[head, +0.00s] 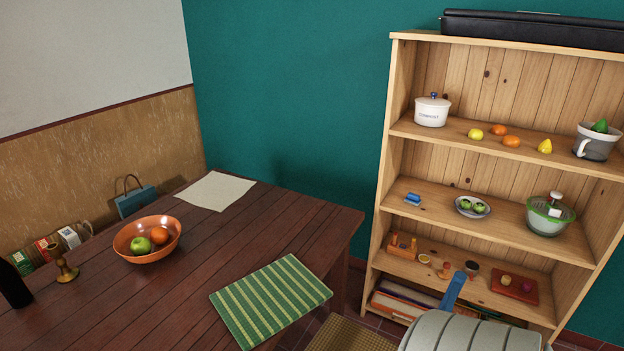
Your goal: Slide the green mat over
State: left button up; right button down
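The green mat (270,301) has pale yellow-green stripes and lies flat on the dark red-brown wooden table (210,290), near the table's front right corner. Its right edge lies close to the table's edge. Nothing rests on the mat. Neither of my grippers is in view.
A copper bowl (147,253) with a green and an orange fruit stands left of the mat. A goblet (62,265), a dark object (14,286) and a pale sheet (215,191) are also on the table. A wooden shelf (398,95) stands right. Bare tabletop separates mat and bowl.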

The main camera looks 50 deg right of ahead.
aim_at(256, 306)
jog(key=l+z, duration=0.1)
jog(key=z, duration=0.35)
jog(key=l+z, duration=0.1)
jog(key=z, duration=0.4)
jog(key=i, duration=0.05)
